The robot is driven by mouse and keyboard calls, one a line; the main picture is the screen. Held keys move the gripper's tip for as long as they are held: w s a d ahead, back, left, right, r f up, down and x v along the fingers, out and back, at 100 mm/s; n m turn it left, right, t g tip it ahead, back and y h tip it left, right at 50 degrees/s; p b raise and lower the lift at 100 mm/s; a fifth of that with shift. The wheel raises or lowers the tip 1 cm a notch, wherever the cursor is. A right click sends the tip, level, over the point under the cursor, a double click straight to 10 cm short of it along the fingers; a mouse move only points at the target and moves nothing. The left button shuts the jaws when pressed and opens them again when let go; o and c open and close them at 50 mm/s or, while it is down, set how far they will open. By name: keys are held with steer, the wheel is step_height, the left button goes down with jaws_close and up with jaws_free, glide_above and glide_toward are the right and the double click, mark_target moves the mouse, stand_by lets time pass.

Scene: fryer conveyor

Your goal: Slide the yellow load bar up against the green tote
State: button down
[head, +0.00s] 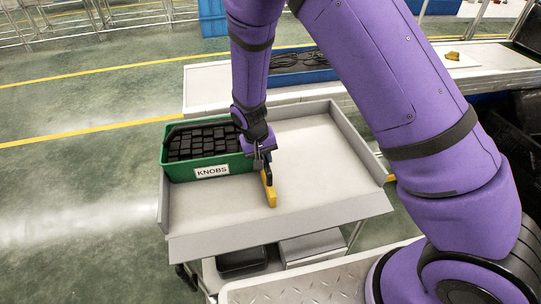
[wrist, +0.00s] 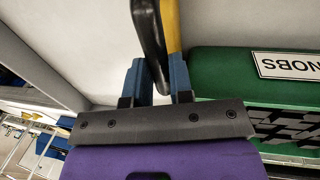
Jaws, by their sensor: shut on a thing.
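The yellow load bar (head: 270,194) stands on the grey cart top, with its near end toward the front lip. The bar's yellow side also shows in the wrist view (wrist: 173,28), with a black part beside it. My gripper (head: 264,167) is shut on the bar; its blue fingers (wrist: 160,78) sit either side of it. The green tote (head: 190,172), labelled KNOBS and filled with black knobs, stands left of the bar. In the wrist view the tote (wrist: 225,62) is just right of the right finger. A narrow strip seems to separate bar and tote. The bar's far end is hidden by my gripper.
The cart top (head: 315,165) has raised lips around it and is clear right of the bar. A white counter (head: 215,88) with a blue bin (head: 300,68) stands behind. A black bin (head: 242,260) sits on the lower shelf.

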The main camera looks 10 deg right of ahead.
steer(key=c, duration=1)
jaws_free()
steer(key=r, duration=0.3)
steer(key=a+r, duration=0.1)
steer(key=r, duration=0.3)
steer(key=a+r, duration=0.1)
steer(key=r, duration=0.2)
steer(key=shift+a+r, duration=0.1)
steer(key=shift+r, duration=0.25)
